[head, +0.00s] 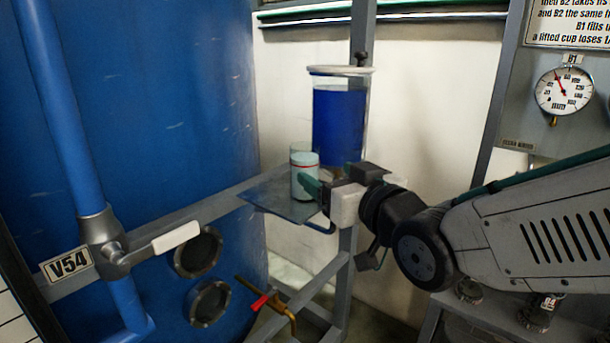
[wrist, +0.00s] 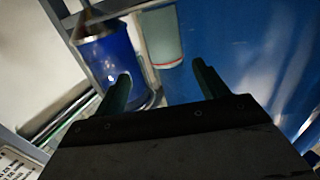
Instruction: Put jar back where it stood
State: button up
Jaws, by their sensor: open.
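The jar (head: 304,178), a pale grey-green cylinder with a thin red line near its top, stands upright on a small grey shelf (head: 262,196) in the head view. A faint clear outline shows just above and behind it. My gripper (head: 313,186) comes in from the right, its green fingers beside the jar and partly overlapping it. In the wrist view the jar (wrist: 161,36) lies beyond the open fingertips (wrist: 161,72), in line with the gap between them. The jaws are open and I see nothing between them. Contact with the jar cannot be told.
A blue-filled glass vessel (head: 338,125) stands close behind the jar, by a grey post (head: 362,40). A large blue tank (head: 150,120) fills the left. A white-handled valve lever (head: 175,237) and a red-handled tap (head: 260,302) stick out below. A gauge (head: 564,91) hangs right.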

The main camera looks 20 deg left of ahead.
aim_at(312, 163)
jog(key=shift+a+r, duration=0.15)
jog(key=shift+a, duration=0.35)
jog(key=x, duration=0.7)
jog(key=shift+a+r, duration=0.2)
jog(key=c, duration=1.2)
